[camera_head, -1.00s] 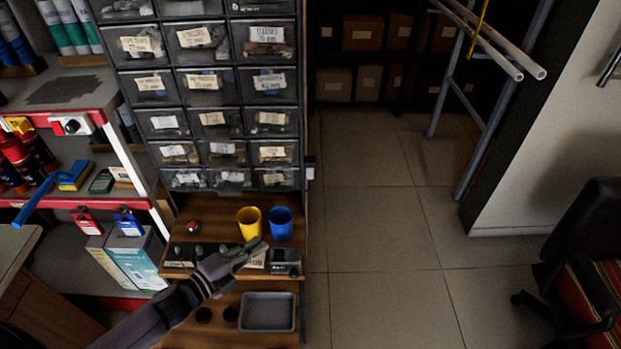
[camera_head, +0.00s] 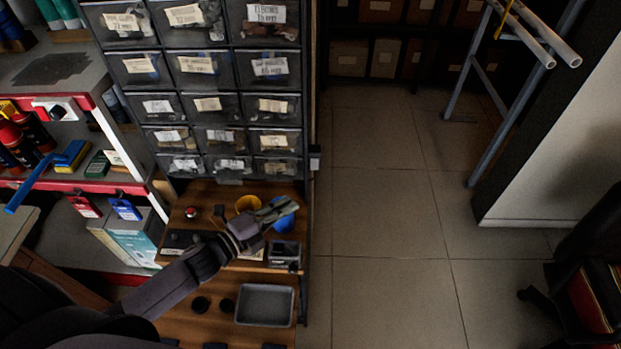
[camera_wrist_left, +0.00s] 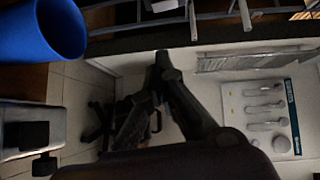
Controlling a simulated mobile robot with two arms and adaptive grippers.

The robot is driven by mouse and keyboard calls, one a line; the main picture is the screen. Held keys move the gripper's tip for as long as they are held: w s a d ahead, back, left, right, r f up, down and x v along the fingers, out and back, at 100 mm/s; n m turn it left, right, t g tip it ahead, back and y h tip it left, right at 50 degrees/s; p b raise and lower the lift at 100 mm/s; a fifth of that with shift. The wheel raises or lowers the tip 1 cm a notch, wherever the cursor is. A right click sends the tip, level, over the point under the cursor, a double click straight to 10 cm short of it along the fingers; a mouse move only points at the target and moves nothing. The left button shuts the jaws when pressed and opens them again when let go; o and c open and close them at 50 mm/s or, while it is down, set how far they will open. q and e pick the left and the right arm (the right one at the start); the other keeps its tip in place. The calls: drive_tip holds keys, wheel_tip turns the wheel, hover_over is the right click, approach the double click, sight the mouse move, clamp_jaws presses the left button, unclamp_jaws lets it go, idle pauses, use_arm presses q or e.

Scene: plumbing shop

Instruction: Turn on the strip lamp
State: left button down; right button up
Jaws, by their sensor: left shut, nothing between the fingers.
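No strip lamp can be made out in either view. A small box with a pale face (camera_head: 315,158), perhaps a switch, sits on the right edge of the drawer cabinet (camera_head: 222,130); I cannot tell whether it belongs to the lamp. My left gripper (camera_head: 286,208) is shut and empty, in front of the blue cup (camera_head: 285,224) and below and left of that box. My right gripper is not in view.
A grey tray (camera_head: 265,304) lies on the lower wooden shelf. A red button (camera_head: 191,212) sits left of the cups. The blue cup is close in the left wrist view (camera_wrist_left: 40,32). Tiled floor (camera_head: 385,230) is clear right of the cabinet. A dark chair (camera_head: 575,270) stands at right.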

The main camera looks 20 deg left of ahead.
sight(314, 164)
use_arm(q)
drive_tip(key=w+d+f+p, duration=0.1)
drive_tip(key=w+d, duration=0.1)
drive_tip(key=w, duration=0.8)
drive_tip(key=shift+w+d+p, duration=0.3)
drive_tip(key=shift+d, duration=0.1)
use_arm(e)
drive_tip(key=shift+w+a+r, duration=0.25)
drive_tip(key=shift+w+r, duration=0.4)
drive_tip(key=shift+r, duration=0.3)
use_arm(q)
drive_tip(key=shift+f, duration=0.1)
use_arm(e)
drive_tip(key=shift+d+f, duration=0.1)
